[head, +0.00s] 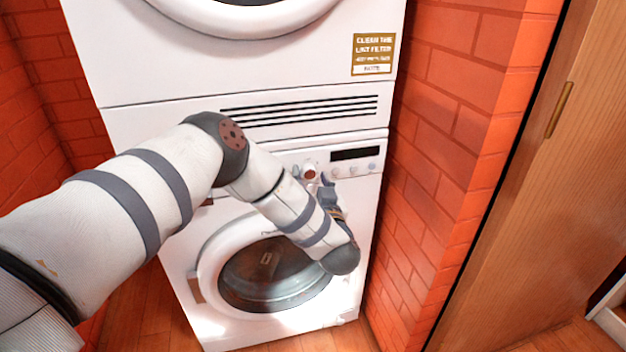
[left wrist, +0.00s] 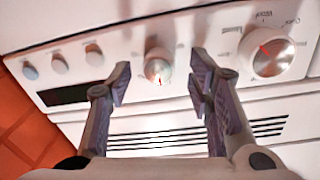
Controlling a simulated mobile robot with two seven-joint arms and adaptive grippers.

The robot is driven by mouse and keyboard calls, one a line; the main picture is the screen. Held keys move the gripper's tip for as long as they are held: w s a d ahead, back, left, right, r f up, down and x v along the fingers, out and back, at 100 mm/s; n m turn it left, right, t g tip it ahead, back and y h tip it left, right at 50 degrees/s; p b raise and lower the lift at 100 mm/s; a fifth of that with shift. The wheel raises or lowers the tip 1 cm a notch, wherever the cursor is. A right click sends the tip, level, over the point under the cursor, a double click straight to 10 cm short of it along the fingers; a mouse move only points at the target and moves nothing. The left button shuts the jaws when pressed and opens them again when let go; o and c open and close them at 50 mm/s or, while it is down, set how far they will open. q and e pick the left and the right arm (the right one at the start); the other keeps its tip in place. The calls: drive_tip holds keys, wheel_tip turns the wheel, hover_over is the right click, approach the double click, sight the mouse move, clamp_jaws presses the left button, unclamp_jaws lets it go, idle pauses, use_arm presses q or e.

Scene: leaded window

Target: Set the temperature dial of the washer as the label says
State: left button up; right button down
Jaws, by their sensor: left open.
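The white washer (head: 345,290) stands under a stacked white machine. In the left wrist view its panel appears upside down. A small round silvery knob (left wrist: 158,68) with a red mark sits between my left fingertips in that view, seemingly just beyond them. A larger dial (left wrist: 270,55) with printed words and a red pointer is to its right; I cannot read all the words. I cannot tell for sure which is the temperature dial. My left gripper (head: 324,184) is open and empty in front of the panel, its tips partly hidden by my arm. My right gripper is not seen.
A gold label (head: 373,54) on the upper machine speaks of cleaning the filter. A dark display (head: 355,154) and small buttons (left wrist: 60,63) are on the washer panel. A brick wall (head: 440,150) stands close at the right. My arm covers part of the washer front.

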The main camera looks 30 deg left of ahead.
use_arm(q)
drive_tip(key=shift+w+a, duration=0.35)
drive_tip(key=shift+w, duration=0.05)
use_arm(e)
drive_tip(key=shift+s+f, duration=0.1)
use_arm(q)
clamp_jaws()
drive_tip(key=shift+r, duration=0.1)
